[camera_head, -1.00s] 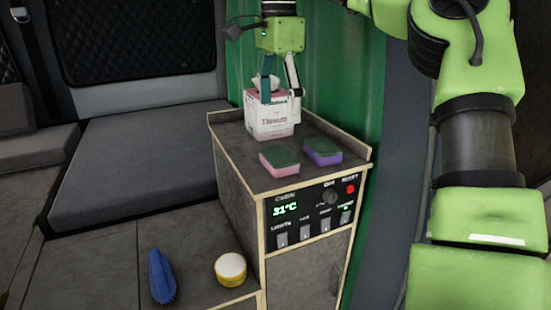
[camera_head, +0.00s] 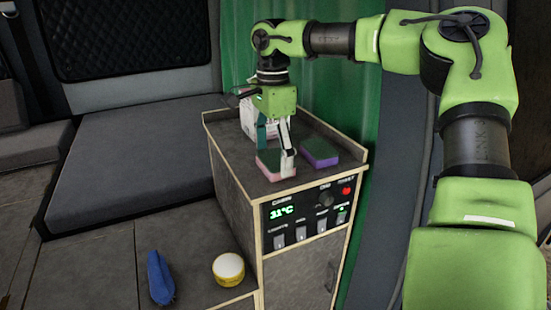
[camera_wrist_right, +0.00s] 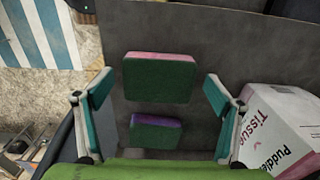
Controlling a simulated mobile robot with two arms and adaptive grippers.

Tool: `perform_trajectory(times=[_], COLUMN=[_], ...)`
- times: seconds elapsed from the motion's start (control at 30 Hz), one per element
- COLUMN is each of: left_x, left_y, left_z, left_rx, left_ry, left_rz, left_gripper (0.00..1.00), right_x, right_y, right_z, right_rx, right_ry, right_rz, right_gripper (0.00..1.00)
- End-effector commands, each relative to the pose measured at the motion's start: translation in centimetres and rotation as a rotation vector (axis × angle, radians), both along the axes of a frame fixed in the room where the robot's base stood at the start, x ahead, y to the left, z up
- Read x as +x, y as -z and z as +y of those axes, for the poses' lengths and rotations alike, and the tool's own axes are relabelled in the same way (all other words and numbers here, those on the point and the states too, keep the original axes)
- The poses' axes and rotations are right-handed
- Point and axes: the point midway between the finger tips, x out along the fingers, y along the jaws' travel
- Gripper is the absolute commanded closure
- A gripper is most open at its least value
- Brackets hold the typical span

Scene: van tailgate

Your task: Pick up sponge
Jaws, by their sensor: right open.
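A pink sponge with a green top (camera_head: 270,162) lies on the cabinet top near its front edge; it also shows in the wrist view (camera_wrist_right: 158,78). A purple sponge with a green top (camera_head: 320,153) lies to its right, and in the wrist view it is below the pink one (camera_wrist_right: 156,132). My right gripper (camera_head: 276,157) is open and empty, pointing down over the pink sponge. In the wrist view its fingers (camera_wrist_right: 158,92) stand apart on either side of the pink sponge; whether they touch it cannot be told. My left gripper is out of view.
A tissue box (camera_wrist_right: 285,128) stands behind the gripper on the cabinet top (camera_head: 226,134), which has a raised rim. A blue brush (camera_head: 160,278) and a round yellow tin (camera_head: 228,270) lie on the lower surface. A cushioned bench (camera_head: 130,165) is at the left.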

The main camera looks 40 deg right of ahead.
Motion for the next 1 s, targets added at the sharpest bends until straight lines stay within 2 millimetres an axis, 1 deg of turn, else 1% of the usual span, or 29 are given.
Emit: perform_trajectory(times=[0.1, 0.17, 0.23, 0.27, 0.37, 0.4, 0.63, 0.73, 0.87, 0.97, 1.0], left_x=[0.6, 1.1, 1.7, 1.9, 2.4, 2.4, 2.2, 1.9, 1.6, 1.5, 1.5], left_y=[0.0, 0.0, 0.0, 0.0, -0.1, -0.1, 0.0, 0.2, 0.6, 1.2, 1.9], left_z=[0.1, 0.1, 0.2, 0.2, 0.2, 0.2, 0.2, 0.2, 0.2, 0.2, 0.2], left_rx=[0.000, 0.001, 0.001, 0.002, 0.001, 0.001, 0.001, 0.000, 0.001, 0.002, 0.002], left_ry=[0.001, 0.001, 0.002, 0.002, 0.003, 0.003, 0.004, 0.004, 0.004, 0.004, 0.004], left_rz=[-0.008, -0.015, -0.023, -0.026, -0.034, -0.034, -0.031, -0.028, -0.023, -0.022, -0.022], left_gripper=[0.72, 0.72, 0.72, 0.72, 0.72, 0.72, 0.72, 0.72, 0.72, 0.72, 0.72], right_x=[0.0, 0.0, 0.0, 0.0, 0.0, 0.0, 0.0, 0.1, 0.1, 0.1, -0.4], right_y=[0.0, 0.0, 0.0, 0.0, 0.0, 0.0, 0.0, -0.4, -1.6, -3.2, -3.6], right_z=[0.0, 0.0, 0.0, 0.0, 0.0, 0.0, 0.0, -0.1, -0.1, 0.0, 0.5], right_rx=[0.000, 0.000, 0.000, 0.000, 0.000, -0.001, -0.001, -0.002, -0.004, -0.002, -0.003], right_ry=[0.000, 0.000, 0.000, 0.000, 0.000, 0.000, 0.000, 0.000, 0.000, 0.000, -0.003], right_rz=[0.000, 0.000, 0.000, 0.000, 0.000, 0.000, 0.000, 0.000, -0.003, -0.004, -0.005], right_gripper=[0.15, 0.25, 0.38, 0.42, 0.42, 0.44, 0.44, 0.44, 0.44, 0.44, 0.44])
